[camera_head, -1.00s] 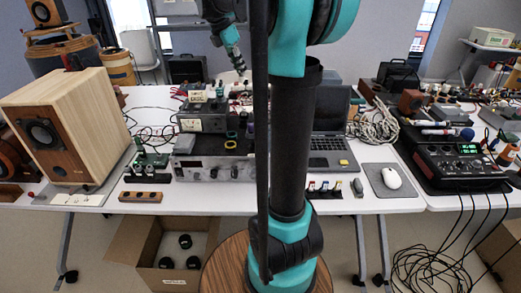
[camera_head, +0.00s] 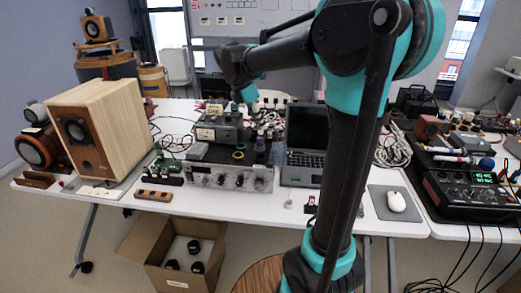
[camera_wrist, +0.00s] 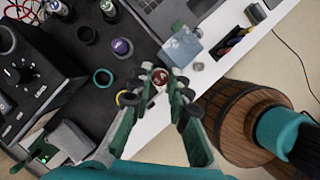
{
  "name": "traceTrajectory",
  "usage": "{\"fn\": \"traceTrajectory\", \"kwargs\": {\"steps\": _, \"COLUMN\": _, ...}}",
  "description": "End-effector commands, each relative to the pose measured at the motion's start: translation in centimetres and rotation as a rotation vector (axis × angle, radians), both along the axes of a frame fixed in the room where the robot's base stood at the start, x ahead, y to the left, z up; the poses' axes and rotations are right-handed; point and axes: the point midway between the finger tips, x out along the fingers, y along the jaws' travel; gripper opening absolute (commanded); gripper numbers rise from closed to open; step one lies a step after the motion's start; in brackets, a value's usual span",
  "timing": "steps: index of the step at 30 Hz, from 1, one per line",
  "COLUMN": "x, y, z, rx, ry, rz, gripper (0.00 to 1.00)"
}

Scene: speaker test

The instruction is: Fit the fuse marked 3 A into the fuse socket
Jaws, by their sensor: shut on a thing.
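In the wrist view my gripper (camera_wrist: 160,84) is shut on a small round reddish-brown thing (camera_wrist: 160,76) with a pale mark. Its marking is too small to read, so I cannot tell whether it is the 3 A fuse. The gripper is above the black mat and the white table's front edge. A dark rack (camera_wrist: 234,42) with an orange piece lies to the upper right; in the head view the rack (camera_head: 311,204) is partly hidden by my arm. I cannot make out the fuse socket for certain; a green circuit board (camera_head: 166,166) stands at the table's left.
A laptop (camera_head: 303,150) stands behind the gripper area. A silver-fronted device (camera_head: 230,178) is left of it. Teal (camera_wrist: 103,77) and yellow (camera_wrist: 129,99) rings lie on the mat. A pale-blue translucent thing (camera_wrist: 180,47) is close beyond the fingertips. A wooden speaker (camera_head: 103,130) stands left.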

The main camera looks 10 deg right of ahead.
Motion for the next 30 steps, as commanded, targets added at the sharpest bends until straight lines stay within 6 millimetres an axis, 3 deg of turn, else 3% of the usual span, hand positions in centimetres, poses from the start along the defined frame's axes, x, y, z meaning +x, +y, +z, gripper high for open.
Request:
{"fn": "traceTrajectory", "kwargs": {"steps": 3, "x": 0.0, "y": 0.0, "z": -3.0, "rx": 0.0, "ry": 0.0, "rz": 0.0, "gripper": 0.0}}
{"fn": "traceTrajectory", "kwargs": {"steps": 9, "x": 0.1, "y": 0.0, "z": -6.4, "rx": 0.0, "ry": 0.0, "rz": 0.0, "gripper": 0.0}}
{"fn": "traceTrajectory", "kwargs": {"steps": 22, "x": 0.1, "y": 0.0, "z": -10.7, "rx": 0.0, "ry": 0.0, "rz": 0.0, "gripper": 0.0}}
{"fn": "traceTrajectory", "kwargs": {"steps": 30, "x": 0.0, "y": 0.0, "z": -10.9, "rx": 0.0, "ry": 0.0, "rz": 0.0, "gripper": 0.0}}
